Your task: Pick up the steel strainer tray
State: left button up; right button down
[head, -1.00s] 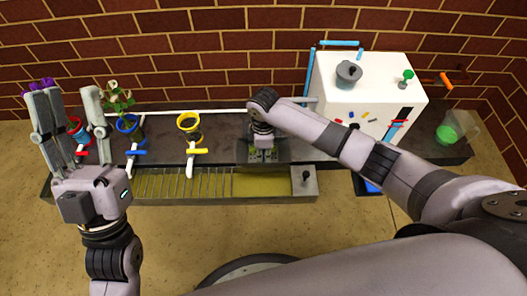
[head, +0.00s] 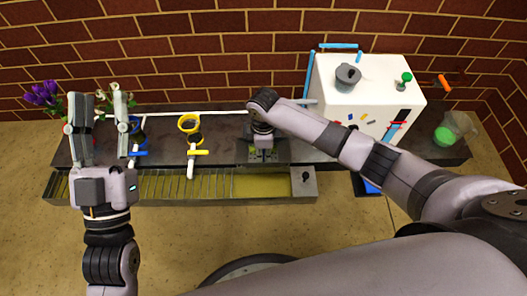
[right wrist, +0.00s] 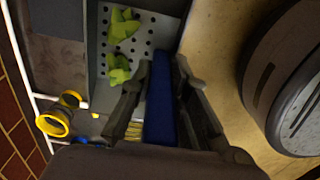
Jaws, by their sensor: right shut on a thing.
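The steel strainer tray (right wrist: 155,34) is a grey perforated plate with crumpled green pieces (right wrist: 122,25) on it, in the upper middle of the right wrist view. My left gripper (head: 100,96) is open and empty at the left, fingers upward.
A long trough with a slatted grate (head: 165,187) runs along the bench front. A yellow ring holder (head: 189,124) and purple flowers (head: 42,93) stand left. A white box (head: 345,102) with a grey pot (head: 347,76) stands right, with a green cup (head: 445,136) beyond.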

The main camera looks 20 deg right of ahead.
jog(key=shift+r+p, duration=0.25)
jog(key=shift+p, duration=0.05)
pick_arm(q)
jog(key=shift+w+f+g+y, duration=0.2)
jog(key=shift+w+f+g, duration=0.3)
jog(key=shift+f, duration=0.3)
jog(key=shift+w+f+g+y, duration=0.2)
jog(key=shift+w+f+g, duration=0.1)
jog(key=shift+f+g, duration=0.35)
jog(key=shift+w+f+g+y, duration=0.2)
jog(key=shift+w+f+g, duration=0.25)
jog(key=shift+f, duration=0.45)
pick_arm(e)
jog(key=shift+r, duration=0.25)
